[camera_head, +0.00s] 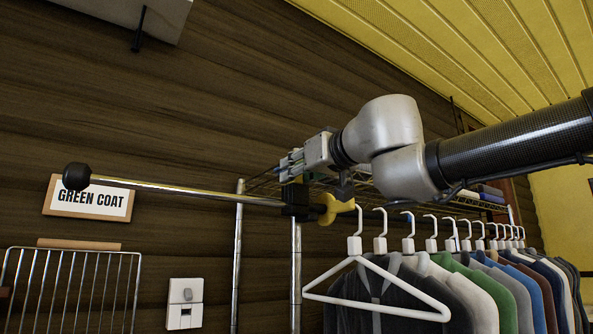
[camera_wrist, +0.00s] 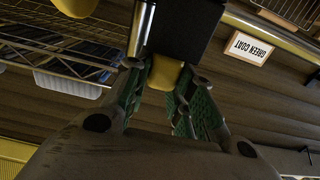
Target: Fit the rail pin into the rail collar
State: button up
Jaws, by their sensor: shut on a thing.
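The yellow rail pin (camera_head: 334,209) is beside the black rail collar (camera_head: 297,199) at the right end of a chrome rail (camera_head: 190,190). In the wrist view the pin (camera_wrist: 164,73) lies between my gripper's green-padded fingers (camera_wrist: 160,82), right up against the black collar block (camera_wrist: 188,28). My gripper is shut on the pin. In the head view the gripper is partly hidden behind my own wrist. Whether the pin is inside the collar or only against its face cannot be told, since the block hides its far end.
Shirts and jackets on white hangers (camera_head: 375,290) hang close below my arm at the right. A wire shelf (camera_head: 460,204) is behind them. A "GREEN COAT" sign (camera_head: 90,198), a wire basket (camera_head: 70,290) and a wall switch (camera_head: 185,303) are at the left.

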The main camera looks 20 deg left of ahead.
jog(key=shift+a+f, duration=0.1)
jog(key=shift+f, duration=0.15)
jog(key=o, duration=0.9)
jog(key=shift+w, duration=0.1)
jog(key=o, duration=0.6)
jog(key=shift+r, duration=0.1)
jog(key=shift+o, duration=0.2)
jog(key=v, duration=0.7)
